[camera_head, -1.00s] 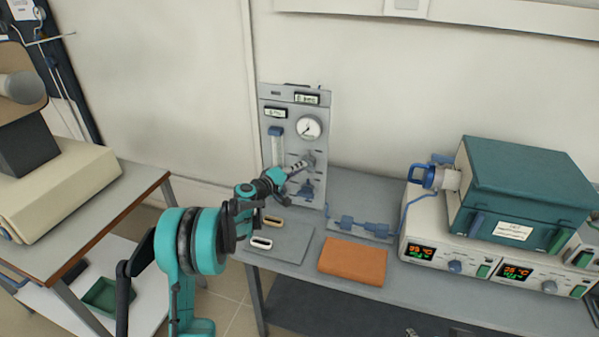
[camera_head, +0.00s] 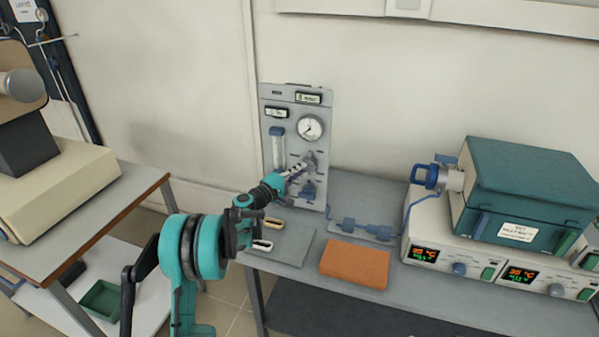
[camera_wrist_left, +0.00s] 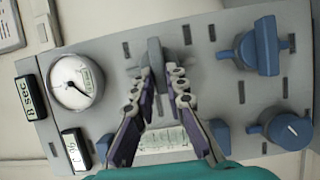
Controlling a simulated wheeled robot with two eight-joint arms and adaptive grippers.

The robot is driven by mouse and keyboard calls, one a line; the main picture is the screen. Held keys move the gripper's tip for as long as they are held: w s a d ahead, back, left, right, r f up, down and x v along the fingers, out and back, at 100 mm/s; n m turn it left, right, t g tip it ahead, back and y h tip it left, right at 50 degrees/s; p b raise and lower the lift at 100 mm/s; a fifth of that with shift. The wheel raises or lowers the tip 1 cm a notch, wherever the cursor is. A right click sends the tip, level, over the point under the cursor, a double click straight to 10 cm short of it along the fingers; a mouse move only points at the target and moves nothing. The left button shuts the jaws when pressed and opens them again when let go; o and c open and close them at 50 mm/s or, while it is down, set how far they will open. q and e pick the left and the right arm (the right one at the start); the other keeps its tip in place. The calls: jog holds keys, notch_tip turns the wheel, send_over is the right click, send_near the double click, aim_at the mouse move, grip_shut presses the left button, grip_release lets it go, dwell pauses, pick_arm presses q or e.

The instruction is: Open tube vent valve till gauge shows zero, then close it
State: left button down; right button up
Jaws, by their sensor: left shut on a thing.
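The grey valve panel (camera_head: 318,190) stands upright against the wall at the back of the bench. Its round white gauge (camera_head: 310,127) has a dark needle, also seen in the left wrist view (camera_wrist_left: 75,82); the exact reading is too small to tell. My left gripper (camera_head: 308,163) reaches the panel below the gauge. In the left wrist view my left gripper (camera_wrist_left: 162,85) has its fingers closed around a grey valve handle (camera_wrist_left: 155,55). The fingers partly hide the handle. My right gripper is not in view.
Two blue knobs (camera_wrist_left: 262,47) (camera_wrist_left: 288,130) sit on the panel beside the grey handle. A flow tube (camera_head: 278,150) is close to my arm. An orange pad (camera_head: 355,263) lies on the bench, with a teal furnace (camera_head: 525,190) at the right.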

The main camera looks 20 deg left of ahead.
pick_arm(q)
jog(key=c, duration=1.5)
grip_release()
jog(key=shift+c, duration=0.2)
jog(key=v, duration=1.2)
jog(key=shift+f, duration=0.1)
